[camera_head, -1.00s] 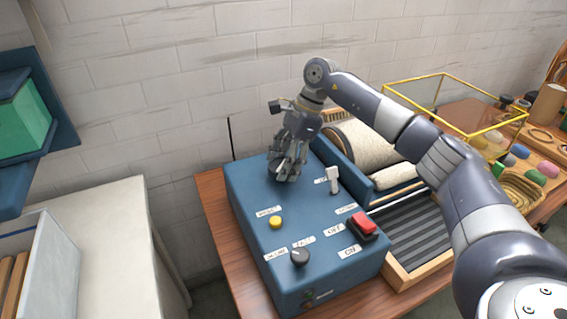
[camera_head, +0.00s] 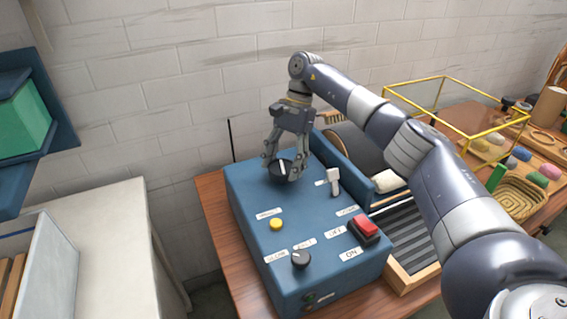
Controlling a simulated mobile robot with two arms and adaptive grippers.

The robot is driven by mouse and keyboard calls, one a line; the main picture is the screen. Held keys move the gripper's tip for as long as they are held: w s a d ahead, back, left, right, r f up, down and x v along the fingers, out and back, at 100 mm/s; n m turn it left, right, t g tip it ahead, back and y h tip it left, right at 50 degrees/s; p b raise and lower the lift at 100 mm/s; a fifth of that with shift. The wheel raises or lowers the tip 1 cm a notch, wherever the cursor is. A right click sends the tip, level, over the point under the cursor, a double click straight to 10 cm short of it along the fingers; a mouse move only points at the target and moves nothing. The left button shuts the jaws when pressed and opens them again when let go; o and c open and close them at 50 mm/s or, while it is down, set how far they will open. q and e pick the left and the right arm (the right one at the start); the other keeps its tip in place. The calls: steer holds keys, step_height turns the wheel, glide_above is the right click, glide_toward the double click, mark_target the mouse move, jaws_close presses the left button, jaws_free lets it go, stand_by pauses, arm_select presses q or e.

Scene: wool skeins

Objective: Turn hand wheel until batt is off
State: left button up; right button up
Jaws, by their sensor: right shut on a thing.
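The hand wheel (camera_head: 273,172) is a dark round knob with a white mark, on top of the blue machine box (camera_head: 245,192) near its back. My right gripper (camera_head: 282,172) reaches down from above, its fingers closed around the wheel. The drum (camera_head: 366,152) behind the blue side panel shows a dark grey surface, partly hidden by my right arm. A cream wool roll (camera_head: 387,181), likely the batt, lies in front of the drum above the slatted tray. My left gripper is out of view.
A yellow-framed clear case (camera_head: 440,80) and a woven basket (camera_head: 518,199) stand to the right.

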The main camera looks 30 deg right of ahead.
stand_by(0.4)
steer(key=o, duration=1.1)
steer(key=shift+c, duration=0.2)
steer(key=shift+r, duration=0.1)
steer(key=v, duration=1.1)
steer(key=shift+d+r, duration=0.2)
steer(key=shift+r, duration=0.15)
steer(key=shift+w, duration=0.1)
